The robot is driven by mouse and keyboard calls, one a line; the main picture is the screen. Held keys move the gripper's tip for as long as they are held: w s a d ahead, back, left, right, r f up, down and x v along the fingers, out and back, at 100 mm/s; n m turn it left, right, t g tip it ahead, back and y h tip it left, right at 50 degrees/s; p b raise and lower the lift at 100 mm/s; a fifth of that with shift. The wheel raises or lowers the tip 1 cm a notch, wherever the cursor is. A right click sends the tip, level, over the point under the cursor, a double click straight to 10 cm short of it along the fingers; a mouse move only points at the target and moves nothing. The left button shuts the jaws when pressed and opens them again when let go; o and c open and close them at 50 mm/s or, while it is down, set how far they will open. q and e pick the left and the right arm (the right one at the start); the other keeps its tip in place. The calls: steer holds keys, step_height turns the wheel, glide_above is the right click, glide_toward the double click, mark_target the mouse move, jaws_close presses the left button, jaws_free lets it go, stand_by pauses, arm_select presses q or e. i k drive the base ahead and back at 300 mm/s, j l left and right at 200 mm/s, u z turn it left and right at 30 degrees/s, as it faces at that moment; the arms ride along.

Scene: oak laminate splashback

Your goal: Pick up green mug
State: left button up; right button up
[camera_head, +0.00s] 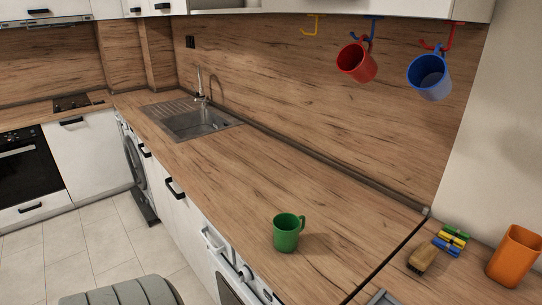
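The green mug (286,233) stands upright on the wooden countertop (225,185), near the counter's front edge. Its handle points to the right and its opening faces up. Nothing touches it. Neither of my grippers shows in the head view, so their state cannot be seen.
A red mug (357,63) and a blue mug (430,77) hang from hooks under the wall cabinet. A sink (195,122) lies further back. At the right are an orange container (514,256), a brush (423,258) and colourful blocks or clips (451,240). The counter around the green mug is clear.

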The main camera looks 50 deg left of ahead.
mark_target(287, 228)
steer(key=u, duration=1.45)
steer(key=k+j+u, duration=0.1)
steer(key=u, duration=0.75)
